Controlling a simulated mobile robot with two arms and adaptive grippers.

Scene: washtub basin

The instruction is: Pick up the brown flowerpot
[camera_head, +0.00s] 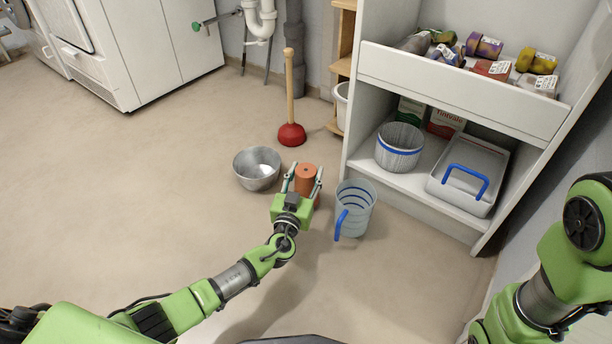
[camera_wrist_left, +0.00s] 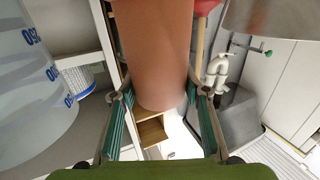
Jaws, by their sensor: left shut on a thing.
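The brown flowerpot (camera_head: 306,174) is between the fingers of my left gripper (camera_head: 304,181), in the middle of the head view. My left gripper is shut on it, with one finger on each side. In the left wrist view the flowerpot (camera_wrist_left: 155,50) fills the upper middle, between the green-padded fingers (camera_wrist_left: 160,95). I cannot tell whether the pot touches the floor. My right arm shows at the right edge of the head view, but its gripper is out of view.
A metal bowl (camera_head: 257,168) stands close left of the flowerpot. A clear measuring jug (camera_head: 357,205) with a blue handle stands close right. A red plunger (camera_head: 291,134) stands behind. A white shelf unit (camera_head: 455,90) with several goods is to the right. The floor at left is clear.

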